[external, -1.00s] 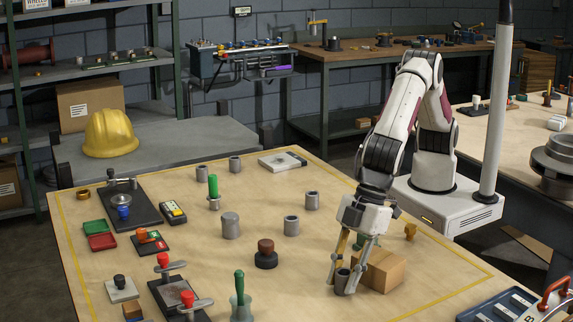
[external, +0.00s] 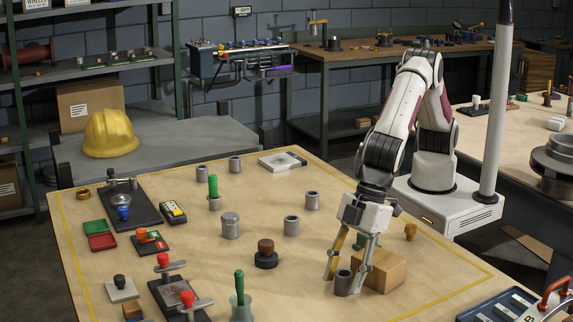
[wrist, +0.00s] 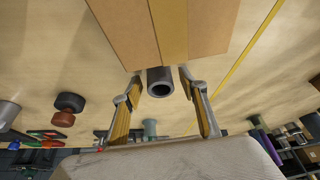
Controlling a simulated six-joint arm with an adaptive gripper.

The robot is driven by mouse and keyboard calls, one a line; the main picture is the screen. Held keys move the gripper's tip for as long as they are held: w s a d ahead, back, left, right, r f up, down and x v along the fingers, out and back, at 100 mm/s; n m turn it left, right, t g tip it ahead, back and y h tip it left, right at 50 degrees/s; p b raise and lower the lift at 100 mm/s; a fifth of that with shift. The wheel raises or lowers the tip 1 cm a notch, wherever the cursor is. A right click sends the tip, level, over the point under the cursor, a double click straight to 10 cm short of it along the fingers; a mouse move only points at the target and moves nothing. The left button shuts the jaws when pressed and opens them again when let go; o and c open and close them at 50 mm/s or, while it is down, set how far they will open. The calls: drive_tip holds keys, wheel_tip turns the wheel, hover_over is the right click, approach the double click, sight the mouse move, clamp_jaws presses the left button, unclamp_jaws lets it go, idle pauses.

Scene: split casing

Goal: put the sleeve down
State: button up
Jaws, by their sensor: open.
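A dark grey sleeve (external: 343,283) stands upright on the table beside the cardboard box. My gripper (external: 346,277) is open around it, with one finger on each side and the fingertips low near the table. In the wrist view the sleeve (wrist: 160,83) sits between the two spread fingers of my gripper (wrist: 160,88), with a gap visible on each side. Its open bore faces the camera.
The cardboard box (external: 379,270) is close to the sleeve's right. A dark red-brown knobbed part (external: 265,254) stands to the left. Several grey sleeves (external: 291,226) stand farther back. The table between them is clear.

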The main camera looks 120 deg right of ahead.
drive_tip(key=v, duration=1.1)
drive_tip(key=shift+s+r, duration=0.2)
drive_tip(key=shift+r, duration=0.1)
drive_tip(key=shift+d, duration=0.1)
idle(0.4)
drive_tip(key=s+d+r, duration=0.3)
drive_tip(key=s+d, duration=0.1)
drive_tip(key=d, duration=0.4)
drive_tip(key=s+d+r+m, duration=0.1)
drive_tip(key=s+d+r, duration=0.3)
drive_tip(key=d, duration=0.3)
drive_tip(key=s+d+r, duration=0.3)
drive_tip(key=s+d, duration=0.1)
drive_tip(key=d, duration=0.4)
drive_tip(key=s+d+f+m, duration=0.1)
drive_tip(key=s+d+f, duration=0.1)
drive_tip(key=s+d, duration=0.4)
drive_tip(key=s+d+f+m+t+h, duration=0.1)
drive_tip(key=s+d+f, duration=0.2)
drive_tip(key=s+d, duration=0.4)
drive_tip(key=s, duration=0.8)
drive_tip(key=shift+s, duration=0.35)
drive_tip(key=shift+o, duration=0.4)
